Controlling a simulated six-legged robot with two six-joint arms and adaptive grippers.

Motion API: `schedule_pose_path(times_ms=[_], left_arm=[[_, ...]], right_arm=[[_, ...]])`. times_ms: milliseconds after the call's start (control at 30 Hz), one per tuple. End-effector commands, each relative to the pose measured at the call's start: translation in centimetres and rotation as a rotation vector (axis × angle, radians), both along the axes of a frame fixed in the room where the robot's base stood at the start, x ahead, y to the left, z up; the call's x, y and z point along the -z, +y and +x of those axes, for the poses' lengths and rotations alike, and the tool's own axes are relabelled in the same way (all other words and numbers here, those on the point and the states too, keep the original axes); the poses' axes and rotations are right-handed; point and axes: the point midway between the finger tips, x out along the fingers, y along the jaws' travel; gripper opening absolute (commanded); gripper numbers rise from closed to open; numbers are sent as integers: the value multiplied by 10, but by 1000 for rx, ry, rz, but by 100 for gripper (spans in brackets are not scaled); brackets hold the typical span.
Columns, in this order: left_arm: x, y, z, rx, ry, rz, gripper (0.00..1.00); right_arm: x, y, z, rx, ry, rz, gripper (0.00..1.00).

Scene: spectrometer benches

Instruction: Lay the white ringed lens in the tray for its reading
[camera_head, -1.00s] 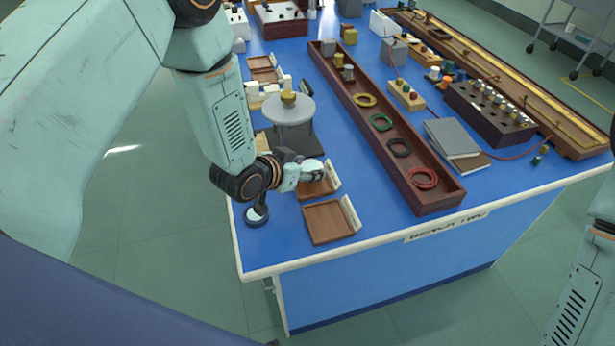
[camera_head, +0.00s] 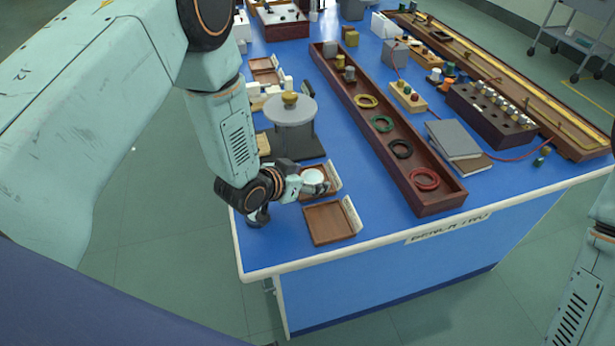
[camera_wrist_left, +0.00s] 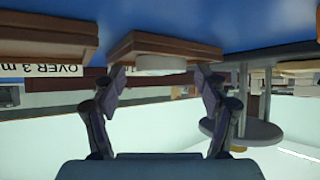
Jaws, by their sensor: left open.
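The white ringed lens (camera_head: 314,176) lies on a small wooden tray (camera_head: 331,191) near the bench's left front edge. In the left wrist view, which is upside down, the white lens (camera_wrist_left: 160,64) rests against the tray's (camera_wrist_left: 160,45) flat face. My left gripper (camera_head: 303,181) is open at the lens. In the wrist view its fingertips (camera_wrist_left: 160,74) stand on either side of the lens, with gaps. The tray's label is not readable, and the gripper hides part of the tray. My right gripper is out of view.
A second, empty wooden tray (camera_head: 328,224) sits in front. A dark round-based piece (camera_head: 257,218) is close under my left wrist. A round-topped grey stand (camera_head: 291,112) is behind. A long wooden trough (camera_head: 393,140) holding coloured rings lies to the right.

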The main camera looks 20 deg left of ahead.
Motion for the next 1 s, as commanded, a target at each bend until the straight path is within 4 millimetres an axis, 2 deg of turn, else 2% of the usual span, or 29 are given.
schedule_pose_path(times_ms=[333, 800, 1000], left_arm=[[-7, 3, -5, -2, 0, -1, 74], [-58, 29, -72, -5, 1, -5, 74], [-68, 36, -87, -3, 1, -2, 74]], right_arm=[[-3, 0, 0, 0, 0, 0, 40], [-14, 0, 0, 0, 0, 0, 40], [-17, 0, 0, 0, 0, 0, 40]])
